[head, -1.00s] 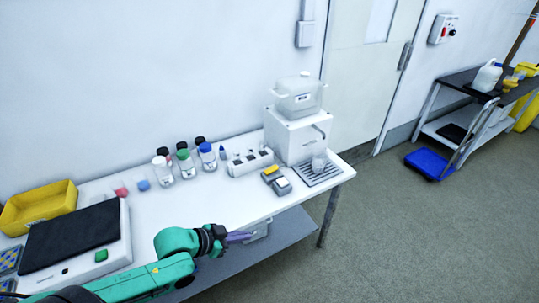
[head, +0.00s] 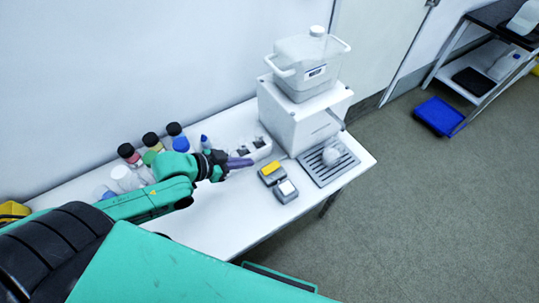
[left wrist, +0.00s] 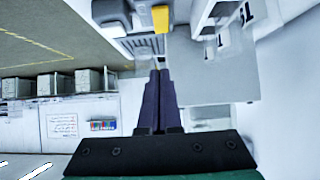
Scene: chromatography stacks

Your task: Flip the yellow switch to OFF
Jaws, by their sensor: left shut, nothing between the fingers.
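The yellow switch (head: 271,169) is a yellow rocker on a small grey box, on the white bench in front of the white dispenser. A similar box with a pale rocker (head: 286,188) sits right beside it, nearer the bench's front edge. My left gripper (head: 248,162) is shut and empty, to the left of the yellow switch and apart from it. In the left wrist view the closed purple fingers (left wrist: 159,75) point toward the yellow rocker (left wrist: 160,18), which shows beyond their tips. Which way the rocker is tilted is too small to tell. My right gripper is not in view.
A white dispenser (head: 298,120) with a clear container (head: 312,62) on top stands behind the switches. A grey drip tray (head: 335,175) holding a small clear vessel is to their right. A white rack (head: 245,146) and several capped bottles (head: 129,177) stand behind my left arm.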

